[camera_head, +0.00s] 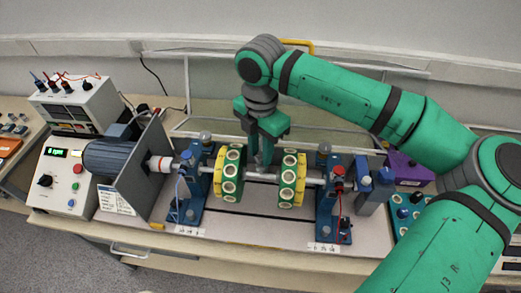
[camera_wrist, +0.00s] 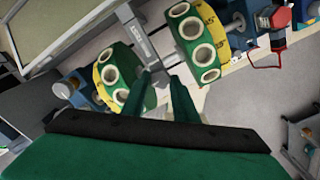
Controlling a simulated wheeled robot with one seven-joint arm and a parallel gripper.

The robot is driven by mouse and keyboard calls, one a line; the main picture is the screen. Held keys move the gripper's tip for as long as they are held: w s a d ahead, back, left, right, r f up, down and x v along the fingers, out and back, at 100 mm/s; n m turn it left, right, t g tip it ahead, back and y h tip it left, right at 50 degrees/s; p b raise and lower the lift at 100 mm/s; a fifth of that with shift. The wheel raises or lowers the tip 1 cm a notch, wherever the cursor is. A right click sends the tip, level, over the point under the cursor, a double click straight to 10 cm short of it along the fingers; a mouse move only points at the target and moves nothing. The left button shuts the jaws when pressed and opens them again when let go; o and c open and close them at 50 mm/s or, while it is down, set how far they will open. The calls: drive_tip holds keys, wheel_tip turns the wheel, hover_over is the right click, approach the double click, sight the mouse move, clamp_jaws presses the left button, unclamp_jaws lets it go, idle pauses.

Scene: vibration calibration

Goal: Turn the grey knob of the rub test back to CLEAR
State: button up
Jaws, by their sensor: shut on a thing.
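My gripper (camera_head: 266,148) reaches down between the two green-and-yellow discs of the shaft rig. In the wrist view its two green fingers (camera_wrist: 163,78) stand a small gap apart, shut on what I take to be the grey knob. The knob itself is mostly hidden by the fingers, and its pointer cannot be read. A grey bar with small dark lettering (camera_wrist: 136,34) runs up to the fingertips in the wrist view. The word CLEAR is not legible in either view.
The left disc (camera_head: 229,173) and right disc (camera_head: 292,180) stand close on either side of my gripper. Blue bearing stands (camera_head: 190,190) hold the shaft. A motor (camera_head: 115,155) and control box (camera_head: 62,180) are at left; a purple box (camera_head: 408,170) is at right.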

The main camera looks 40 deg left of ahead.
drive_tip(key=n, duration=0.6)
drive_tip(key=shift+w+d, duration=0.1)
drive_tip(key=shift+w, duration=0.05)
drive_tip(key=n, duration=0.6)
drive_tip(key=shift+n, duration=0.4)
drive_tip(key=n, duration=1.1)
drive_tip(key=shift+n, duration=0.4)
drive_tip(key=n, duration=1.1)
drive_tip(key=shift+n, duration=0.4)
drive_tip(key=n, duration=1.1)
drive_tip(key=shift+n, duration=0.3)
